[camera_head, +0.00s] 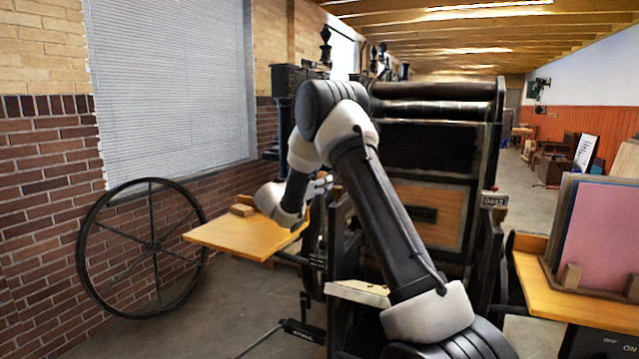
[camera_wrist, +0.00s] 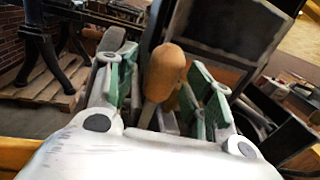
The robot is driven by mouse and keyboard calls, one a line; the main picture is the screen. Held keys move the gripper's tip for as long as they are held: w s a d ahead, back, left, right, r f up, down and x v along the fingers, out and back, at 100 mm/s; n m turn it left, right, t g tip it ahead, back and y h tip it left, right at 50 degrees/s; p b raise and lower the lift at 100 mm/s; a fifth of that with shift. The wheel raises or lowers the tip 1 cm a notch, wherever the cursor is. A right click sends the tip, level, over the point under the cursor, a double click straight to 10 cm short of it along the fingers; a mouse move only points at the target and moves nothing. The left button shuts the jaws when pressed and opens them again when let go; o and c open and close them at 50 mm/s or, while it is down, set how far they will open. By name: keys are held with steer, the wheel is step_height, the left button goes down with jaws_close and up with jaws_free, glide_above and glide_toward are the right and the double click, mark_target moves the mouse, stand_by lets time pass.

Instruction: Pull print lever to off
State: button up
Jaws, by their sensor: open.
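A lever with a rounded wooden handle (camera_wrist: 167,72) shows in the middle of the wrist view. I take it to be the print lever. My gripper (camera_wrist: 168,88) is open, with one green-padded finger on each side of the handle. I cannot tell whether either pad touches it. In the head view my gripper is mostly hidden by my arm beside the black press (camera_head: 430,145), and I cannot make out the lever there.
A wooden feed board (camera_head: 235,236) with a small block juts out left of the press. A large spoked wheel (camera_head: 150,246) stands by the brick wall. At right, a wooden shelf (camera_head: 575,302) holds upright boards. A dark panel (camera_head: 600,343) with lettering sits below it.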

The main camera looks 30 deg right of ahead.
steer(key=shift+x, duration=0.9)
steer(key=shift+s, duration=0.1)
jaws_close()
steer(key=s+a+f+t+h, duration=0.1)
steer(key=s+a+h, duration=0.1)
steer(key=s+a, duration=0.2)
steer(key=shift+a+f+m, duration=0.15)
steer(key=shift+a+m, duration=0.15)
steer(key=shift+a, duration=0.1)
jaws_free()
steer(key=v, duration=1.2)
steer(key=shift+f, duration=0.3)
